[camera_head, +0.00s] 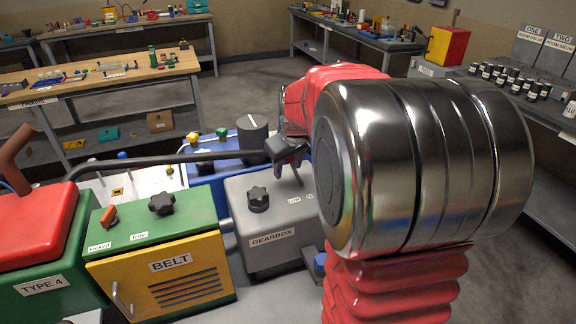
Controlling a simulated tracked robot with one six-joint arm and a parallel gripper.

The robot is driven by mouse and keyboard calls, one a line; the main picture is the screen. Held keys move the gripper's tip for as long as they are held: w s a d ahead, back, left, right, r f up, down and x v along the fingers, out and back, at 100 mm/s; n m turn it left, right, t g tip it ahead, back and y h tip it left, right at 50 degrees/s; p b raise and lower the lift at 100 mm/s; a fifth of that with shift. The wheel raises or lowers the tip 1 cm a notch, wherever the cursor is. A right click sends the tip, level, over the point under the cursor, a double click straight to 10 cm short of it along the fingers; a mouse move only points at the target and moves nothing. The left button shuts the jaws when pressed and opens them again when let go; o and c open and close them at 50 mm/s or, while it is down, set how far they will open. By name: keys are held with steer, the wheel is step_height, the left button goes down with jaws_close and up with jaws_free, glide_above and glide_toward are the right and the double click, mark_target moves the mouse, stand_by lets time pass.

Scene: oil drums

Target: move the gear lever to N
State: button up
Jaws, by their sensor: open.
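The grey gearbox (268,238) stands in the middle of the camera view, with a "GEARBOX" label on its front. Small labels, one reading "LOW", sit on its top at the right. A thin grey stick, probably the gear lever (298,176), rises above these labels, just below my gripper. My gripper (291,161) is dark, points down over the gearbox's back right and is open. I cannot tell whether its jaws are around the lever or beside it. My arm hides the gearbox's right side, and the lever's position mark cannot be read.
A black star knob (258,199) stands on the gearbox top, left of my gripper. A green and yellow belt box (165,265) adjoins on the left. A blue unit (222,166) with a dark cylinder (252,138) stands behind. A dark bent bar (150,160) runs across at the left.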

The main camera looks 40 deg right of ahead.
steer(key=shift+c, duration=0.5)
jaws_close()
